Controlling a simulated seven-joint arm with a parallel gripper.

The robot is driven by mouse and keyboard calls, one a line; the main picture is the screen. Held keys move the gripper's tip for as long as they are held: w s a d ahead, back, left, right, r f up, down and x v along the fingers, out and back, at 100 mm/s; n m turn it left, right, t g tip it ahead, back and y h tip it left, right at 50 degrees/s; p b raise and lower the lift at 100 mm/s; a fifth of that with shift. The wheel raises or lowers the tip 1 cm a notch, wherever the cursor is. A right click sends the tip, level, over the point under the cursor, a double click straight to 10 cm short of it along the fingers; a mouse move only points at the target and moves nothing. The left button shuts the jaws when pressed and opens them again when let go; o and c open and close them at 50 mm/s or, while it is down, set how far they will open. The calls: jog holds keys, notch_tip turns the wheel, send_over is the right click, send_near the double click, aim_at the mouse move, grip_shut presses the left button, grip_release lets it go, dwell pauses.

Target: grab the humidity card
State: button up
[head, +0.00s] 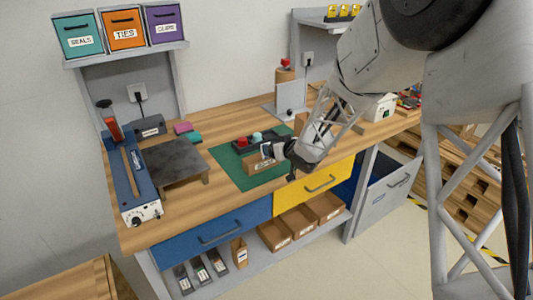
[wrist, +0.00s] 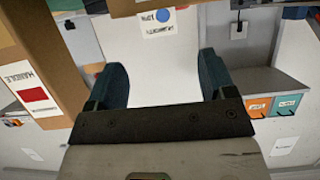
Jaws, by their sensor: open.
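My gripper (head: 280,149) hangs low over the front of the green mat, with its dark blue fingers apart. In the wrist view my gripper (wrist: 160,66) is open, with nothing seen clamped between its fingers. A white card with a blue dot and print (wrist: 163,20), likely the humidity card, shows upside down at the top of that view, beyond the fingertips. In the head view a small pale card (head: 266,150) stands at a low cardboard box (head: 262,165), close beside the fingertips. The print is too small to read, and the fingers partly hide this spot.
A black tray (head: 241,146) with small items lies behind the box on the green mat (head: 228,172). A carton with a red-square label (wrist: 38,85) stands close at left in the wrist view. A dark plate stand (head: 170,160) and a blue sealer (head: 133,180) are at left.

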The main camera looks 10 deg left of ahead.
jog(key=shift+x, duration=1.25)
jog(key=shift+w+a+f, duration=0.1)
jog(key=shift+a, duration=0.05)
jog(key=shift+x, duration=2.4)
jog(key=c, duration=1)
